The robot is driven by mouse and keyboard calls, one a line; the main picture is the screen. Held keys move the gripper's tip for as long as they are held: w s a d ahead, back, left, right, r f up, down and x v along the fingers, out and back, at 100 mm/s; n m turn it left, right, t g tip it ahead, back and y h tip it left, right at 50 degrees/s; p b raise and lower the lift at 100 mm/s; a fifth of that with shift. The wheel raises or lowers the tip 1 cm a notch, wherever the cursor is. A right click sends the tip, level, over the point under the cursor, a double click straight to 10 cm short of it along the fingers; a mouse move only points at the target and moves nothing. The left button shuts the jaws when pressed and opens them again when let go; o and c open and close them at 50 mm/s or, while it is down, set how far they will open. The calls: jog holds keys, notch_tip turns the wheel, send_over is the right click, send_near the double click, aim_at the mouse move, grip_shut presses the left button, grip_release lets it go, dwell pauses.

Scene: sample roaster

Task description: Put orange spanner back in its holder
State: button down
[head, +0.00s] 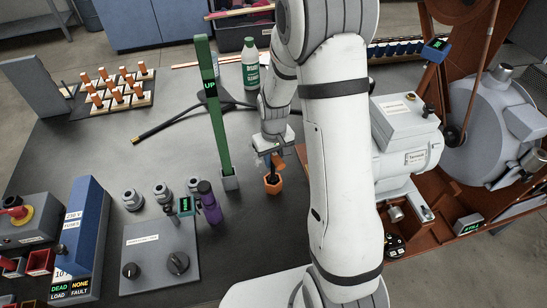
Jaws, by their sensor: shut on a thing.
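My gripper (270,150) is near the middle of the head view, pointing down, shut on a small orange piece (279,161) that I take to be the orange spanner. Most of the spanner is hidden by the gripper or too small to make out. Directly below is an orange hexagonal cup-like piece (272,187) with a dark inside, which looks like the holder. The spanner's lower end seems to be at or just over its opening; I cannot tell whether it is inside.
A tall green post (211,110) marked UP stands close left of my gripper. A green-white bottle (250,65) is behind. A purple bottle (209,203) and grey control box (160,256) are front left. The grey motor (408,150) is right, past my arm.

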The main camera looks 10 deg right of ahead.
jog(key=shift+f, duration=0.15)
jog(key=shift+f+b, duration=1.3)
jog(key=shift+f, duration=0.1)
jog(key=c, duration=1.1)
grip_release()
jog(key=shift+r, duration=0.1)
notch_tip(320, 180, up, 8)
jog(key=shift+f, duration=0.1)
